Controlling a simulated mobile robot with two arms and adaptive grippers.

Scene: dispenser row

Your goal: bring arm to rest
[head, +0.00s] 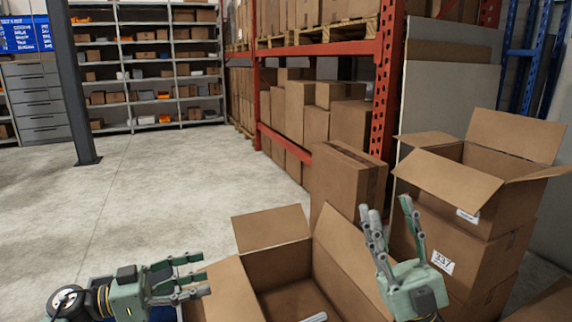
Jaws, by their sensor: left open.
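My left gripper (204,275) is at the lower left, with its fingers pointing right and spread apart. Nothing shows between them. Its fingertips are just left of an open cardboard box (277,262), over the box's left flap. My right gripper (388,212) is at the lower right, with its fingers pointing up and a gap between them. It is empty and in front of the open box's right flap and the stacked boxes. The lower parts of both arms are outside the picture.
A small grey-white item (316,317) lies in the open box, partly cut off. Stacked cartons (470,255), the top one open, stand at the right. A red pallet rack (390,90) is behind them. Grey shelving (150,70) is far back. The concrete floor (150,190) at left is clear.

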